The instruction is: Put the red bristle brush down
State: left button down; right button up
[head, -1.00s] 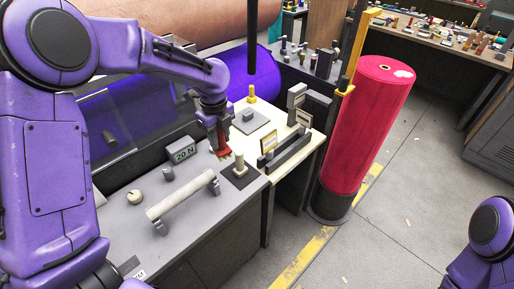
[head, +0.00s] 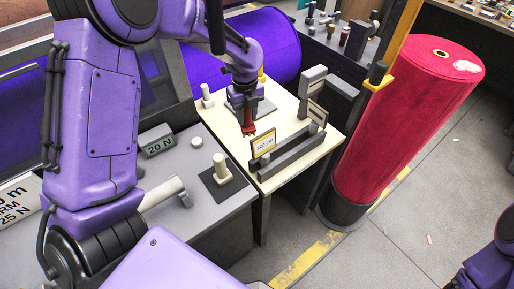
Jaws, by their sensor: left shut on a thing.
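My left gripper (head: 247,112) points down over the cream table (head: 236,147) in the head view. It is shut on the red bristle brush (head: 248,127), a small red piece with a pale lower end. The brush hangs upright just behind the "120 cm" sign; I cannot tell whether it touches the table top. The gripper covers the brush's upper part. My right gripper is out of view; only a purple part of my right arm shows at the lower right edge.
A yellow-framed "120 cm" sign (head: 264,144) and a dark rail (head: 290,155) stand close to the brush. A cream post on a dark plate (head: 222,170) stands on the grey bench to the left. A tall red felt roll (head: 405,120) stands at the right. Bare table lies left of the sign.

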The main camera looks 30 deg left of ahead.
pick_arm(q)
jog(key=f+p, duration=0.1)
jog(key=f, duration=1)
jog(key=shift+w+p, duration=0.2)
jog(key=shift+p, duration=0.2)
jog(key=shift+w+f, duration=0.1)
jog(key=shift+f, duration=0.25)
jog(key=c, duration=0.8)
grip_release()
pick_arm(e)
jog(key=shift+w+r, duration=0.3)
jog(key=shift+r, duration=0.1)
pick_arm(q)
notch_tip(320, 180, up, 12)
jog(key=shift+r+b, duration=0.2)
jog(key=shift+b, duration=1.05)
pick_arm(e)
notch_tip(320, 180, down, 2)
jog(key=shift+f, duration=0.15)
